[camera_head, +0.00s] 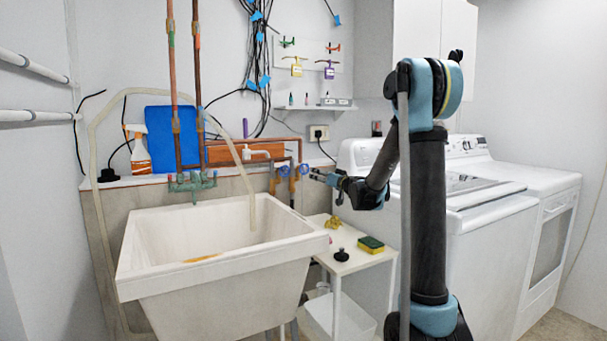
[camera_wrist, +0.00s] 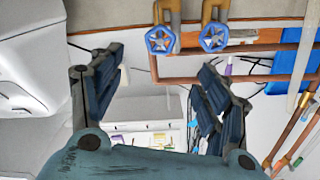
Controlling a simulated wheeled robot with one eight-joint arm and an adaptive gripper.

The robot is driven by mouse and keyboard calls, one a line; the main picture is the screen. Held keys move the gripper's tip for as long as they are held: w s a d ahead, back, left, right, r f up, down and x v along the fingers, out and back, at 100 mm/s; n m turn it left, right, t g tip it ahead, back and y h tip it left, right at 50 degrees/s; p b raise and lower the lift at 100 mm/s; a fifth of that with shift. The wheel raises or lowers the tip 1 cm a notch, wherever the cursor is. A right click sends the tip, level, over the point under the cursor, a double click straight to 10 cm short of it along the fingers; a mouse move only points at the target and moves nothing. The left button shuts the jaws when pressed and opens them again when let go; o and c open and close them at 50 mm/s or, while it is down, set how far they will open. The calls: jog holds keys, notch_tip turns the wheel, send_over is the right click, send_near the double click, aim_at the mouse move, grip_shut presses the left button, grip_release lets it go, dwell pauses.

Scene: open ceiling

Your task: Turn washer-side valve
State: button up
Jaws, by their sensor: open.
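Two blue wheel-handled valves on brass bodies sit on the copper pipes above the sink's right end. The washer-side valve (camera_head: 303,169) is the right one in the head view; in the wrist view this valve (camera_wrist: 160,40) is the left one. The other valve (camera_head: 284,171) is beside it and also shows in the wrist view (camera_wrist: 213,37). My gripper (camera_head: 316,174) is just right of the washer-side valve in the head view. In the wrist view my gripper (camera_wrist: 162,75) is open, its fingers spread and empty, with the washer-side wheel beyond the gap, apparently apart from them.
The white sink (camera_head: 222,262) stands below left. A small white table (camera_head: 348,264) holds a sponge (camera_head: 371,244) and a dark object. The washer (camera_head: 430,215) stands right, partly behind my arm. Copper pipes (camera_wrist: 270,47) run close to the valves. A shelf (camera_head: 312,108) hangs above.

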aim_at(305, 170)
jog(key=w+a+n, duration=0.1)
jog(key=w+a, duration=0.2)
jog(key=w, duration=0.1)
jog(key=w+a+n, duration=0.1)
jog(key=w+a, duration=0.2)
jog(key=w, duration=0.2)
jog(key=w+a+n, duration=0.1)
jog(key=w+a, duration=0.2)
jog(key=w, duration=0.2)
jog(key=shift+a+n, duration=0.25)
jog(key=shift+n, duration=0.05)
jog(key=c, duration=1.1)
